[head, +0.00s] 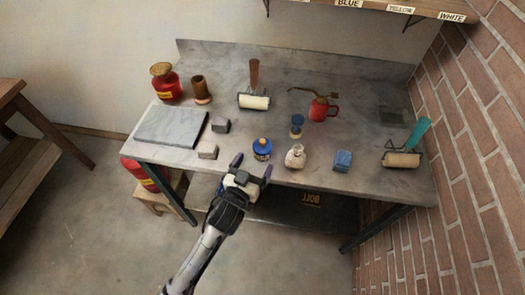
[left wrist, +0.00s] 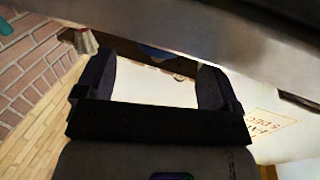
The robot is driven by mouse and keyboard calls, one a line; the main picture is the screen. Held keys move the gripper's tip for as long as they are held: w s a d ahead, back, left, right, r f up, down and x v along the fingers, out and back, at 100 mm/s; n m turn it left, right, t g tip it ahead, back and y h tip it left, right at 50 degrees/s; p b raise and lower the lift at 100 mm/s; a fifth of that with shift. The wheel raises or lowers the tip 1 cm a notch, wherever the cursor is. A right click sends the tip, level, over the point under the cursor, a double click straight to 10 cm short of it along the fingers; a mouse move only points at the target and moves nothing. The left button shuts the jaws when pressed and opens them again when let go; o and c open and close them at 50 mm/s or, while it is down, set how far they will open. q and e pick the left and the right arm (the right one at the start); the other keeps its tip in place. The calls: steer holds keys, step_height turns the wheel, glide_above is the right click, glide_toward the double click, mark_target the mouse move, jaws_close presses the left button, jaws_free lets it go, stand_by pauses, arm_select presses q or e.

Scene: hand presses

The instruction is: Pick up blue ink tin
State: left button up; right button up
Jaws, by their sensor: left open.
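The blue ink tin (head: 262,150), a round blue container with a pale label and an orange-brown top, stands upright near the front edge of the grey worktable (head: 240,174). My left gripper (head: 252,166) is open and empty at the table's front edge, just in front of the tin, and appears apart from it. In the left wrist view the two dark fingers of my left gripper (left wrist: 152,78) are spread with nothing between them. My right gripper is not in view.
Behind are a roller (head: 254,101) and red oil can (head: 319,110). A brick wall (head: 475,130) bounds the right.

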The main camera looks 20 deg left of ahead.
mark_target(259, 154)
arm_select(q)
steer(key=shift+w+r+b, duration=0.1)
steer(key=shift+w+b, duration=0.7)
steer(key=shift+w, duration=2.25)
steer(key=shift+c, duration=0.2)
steer(key=c, duration=1.1)
steer(key=shift+c, duration=0.2)
steer(key=shift+r, duration=0.15)
